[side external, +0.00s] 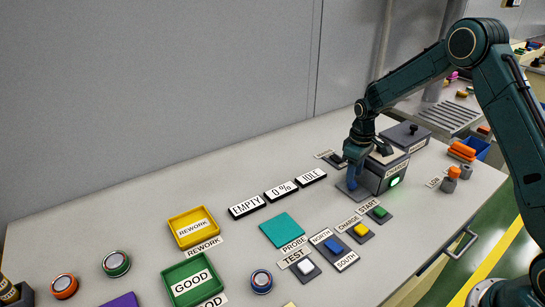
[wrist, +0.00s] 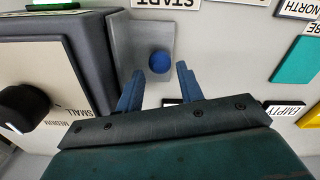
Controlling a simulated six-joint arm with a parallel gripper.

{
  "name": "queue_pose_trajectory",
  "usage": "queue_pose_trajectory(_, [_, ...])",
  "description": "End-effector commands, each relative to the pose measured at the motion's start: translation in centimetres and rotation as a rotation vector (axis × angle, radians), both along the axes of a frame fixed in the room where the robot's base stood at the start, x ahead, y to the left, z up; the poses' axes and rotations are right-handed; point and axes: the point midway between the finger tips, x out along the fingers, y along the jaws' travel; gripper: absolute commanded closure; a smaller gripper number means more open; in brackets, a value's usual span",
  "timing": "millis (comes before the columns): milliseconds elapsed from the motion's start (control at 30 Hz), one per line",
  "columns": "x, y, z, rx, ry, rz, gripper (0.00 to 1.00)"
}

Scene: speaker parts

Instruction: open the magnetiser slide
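The magnetiser is a grey box (side external: 372,182) with a lit green lamp on its front. In the wrist view its dark side and pale top (wrist: 35,130) show at left, with a black dial and size labels. A grey slide plate (wrist: 140,35) with a round blue knob (wrist: 159,62) sits beside it. My gripper (side external: 353,171) is low at the box's left side, over the plate. In the wrist view my gripper (wrist: 160,72) has its two blue fingers apart, with the knob between or just beyond the tips. Contact with the knob cannot be told.
START (side external: 379,211) and CHARGE (side external: 361,230) buttons stand in front of the box. EMPTY, 0 % and IDLE signs (side external: 283,190) lie to the left. A dark box with a black knob (side external: 412,129) stands behind at right.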

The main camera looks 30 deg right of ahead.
Motion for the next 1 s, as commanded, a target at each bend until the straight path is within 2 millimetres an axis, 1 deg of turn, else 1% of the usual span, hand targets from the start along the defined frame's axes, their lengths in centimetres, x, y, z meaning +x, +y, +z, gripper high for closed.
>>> queue_pose_trajectory(33, [-0.1,0.0,-0.7,0.001,0.003,0.000,0.63])
queue_pose_trajectory(100, [0.0,0.0,-1.5,0.000,0.002,0.000,0.63])
queue_pose_trajectory(267, [0.0,0.0,-2.7,0.001,0.001,0.000,0.63])
queue_pose_trajectory(400, [0.0,0.0,-3.1,0.000,0.000,0.000,0.63])
queue_pose_trajectory(667, [0.0,0.0,-3.1,0.000,0.000,0.000,0.63])
queue_pose_trajectory(800, [0.0,0.0,-3.1,0.000,0.000,0.000,0.90])
queue_pose_trajectory(833, [0.0,0.0,-3.1,0.000,0.000,0.000,0.96])
queue_pose_trajectory(867, [0.0,0.0,-3.1,0.000,0.000,0.000,1.00])
queue_pose_trajectory(1000, [0.0,0.1,-3.1,0.000,0.000,0.000,1.00])
